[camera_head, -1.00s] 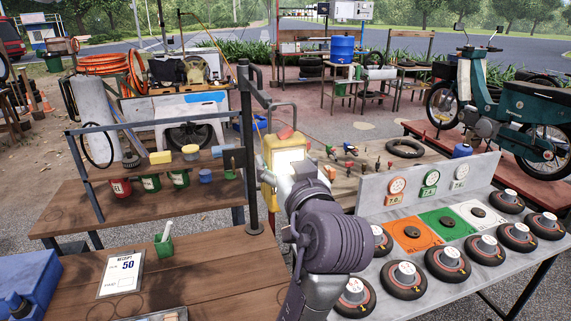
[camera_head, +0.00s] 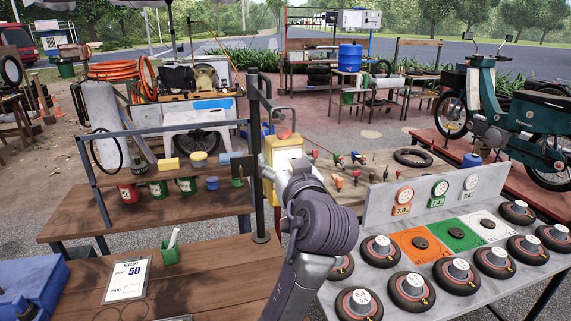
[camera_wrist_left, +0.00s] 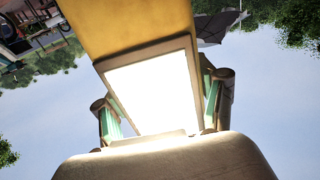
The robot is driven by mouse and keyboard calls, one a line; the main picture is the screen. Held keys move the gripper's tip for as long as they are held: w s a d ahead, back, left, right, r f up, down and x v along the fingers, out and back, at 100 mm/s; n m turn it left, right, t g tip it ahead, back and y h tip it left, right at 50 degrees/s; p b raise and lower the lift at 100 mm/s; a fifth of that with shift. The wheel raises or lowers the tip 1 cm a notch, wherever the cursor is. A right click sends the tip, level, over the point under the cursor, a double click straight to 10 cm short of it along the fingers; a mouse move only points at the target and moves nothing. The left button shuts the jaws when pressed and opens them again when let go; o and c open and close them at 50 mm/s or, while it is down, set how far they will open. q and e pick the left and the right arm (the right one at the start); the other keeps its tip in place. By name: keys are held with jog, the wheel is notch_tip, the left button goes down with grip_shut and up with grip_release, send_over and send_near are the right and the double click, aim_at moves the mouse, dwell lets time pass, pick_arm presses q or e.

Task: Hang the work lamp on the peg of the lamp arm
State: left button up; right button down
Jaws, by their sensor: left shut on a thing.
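The yellow work lamp (camera_head: 285,150) with a bright panel is held upright at the middle of the head view. A grey loop handle (camera_head: 282,108) stands above it. In the left wrist view the lamp's lit panel (camera_wrist_left: 155,90) fills the middle. My left gripper (camera_wrist_left: 163,108) is shut on the lamp, a finger at each side; in the head view my wrist hides the fingers. The dark lamp arm (camera_head: 262,92) tops a post (camera_head: 256,170) just left of the lamp. Its tip lies close to the handle; I cannot tell whether they touch. I cannot make out the peg. My right gripper is out of view.
A wooden bench with a rack (camera_head: 165,130) stands left of the post, a receipt board (camera_head: 128,279) in front. At right a grey table (camera_head: 375,262) holds several round weighted discs. Behind the lamp a wooden table (camera_head: 365,190) carries small tools and a tyre.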

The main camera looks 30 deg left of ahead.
pick_arm(q)
jog(key=shift+w+a, duration=0.3)
jog(key=shift+a, duration=0.15)
jog(key=shift+w+a+f+b, duration=0.35)
jog(key=shift+w+f+b, duration=0.05)
jog(key=shift+b, duration=0.05)
jog(key=shift+a, duration=0.1)
jog(key=o, duration=1.7)
